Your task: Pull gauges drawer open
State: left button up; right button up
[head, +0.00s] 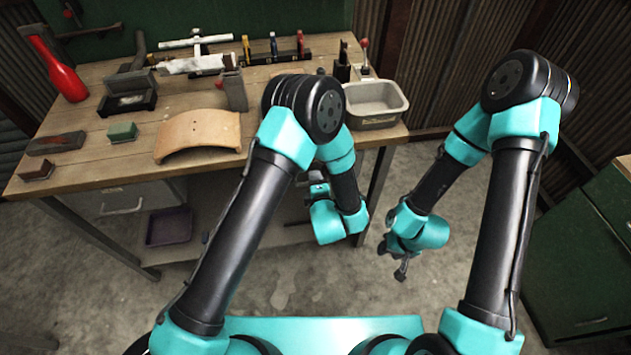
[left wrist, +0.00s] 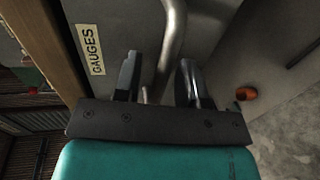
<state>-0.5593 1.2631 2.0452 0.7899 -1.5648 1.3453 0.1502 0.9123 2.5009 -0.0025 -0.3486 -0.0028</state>
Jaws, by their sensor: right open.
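The gauges drawer (left wrist: 115,22) shows close up in the left wrist view as a grey front with a pale "GAUGES" label (left wrist: 96,50). Its bent metal handle (left wrist: 174,38) runs down between the two fingers of my left gripper (left wrist: 160,68). The fingers stand apart with gaps beside the handle, and no firm grip shows. In the head view, my left arm hides most of that gripper. My right gripper (head: 401,268) is open and empty above the floor, to the right of the bench.
A grey drawer front with a handle (head: 122,208) is under the workbench (head: 95,185) at left; no label is readable there. A dark tray (head: 168,226) sits below. A grey bin (head: 374,103) stands on the bench. An orange item (left wrist: 246,93) lies low in the wrist view.

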pick_arm(q)
jog(key=shift+c, duration=0.3)
grip_shut()
